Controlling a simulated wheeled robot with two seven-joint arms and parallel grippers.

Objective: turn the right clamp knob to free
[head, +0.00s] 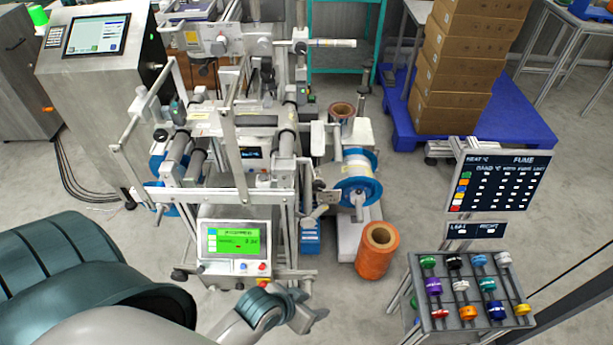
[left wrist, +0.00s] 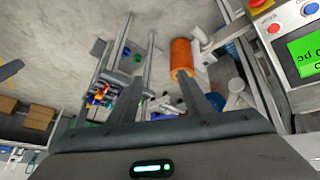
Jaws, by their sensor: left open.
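My left gripper (head: 309,318) is low in the head view, in front of the machine's base and right of the green-lit control panel (head: 234,241). In the left wrist view its two dark fingers (left wrist: 160,92) stand apart with nothing between them. The machine's right side carries a film reel with blue flanges (head: 357,187) and a pale shaft end (head: 357,200) facing me. My gripper is clear of this reel, below and left of it. I cannot single out the right clamp knob with certainty, and its setting is too small to read. My right gripper is not in view.
An orange film roll (head: 377,250) stands on the floor right of the machine; it also shows in the left wrist view (left wrist: 182,57). A tilted rack of coloured spools (head: 413,275) and a dark sign (head: 500,182) stand at right. Floor between roll and rack is clear.

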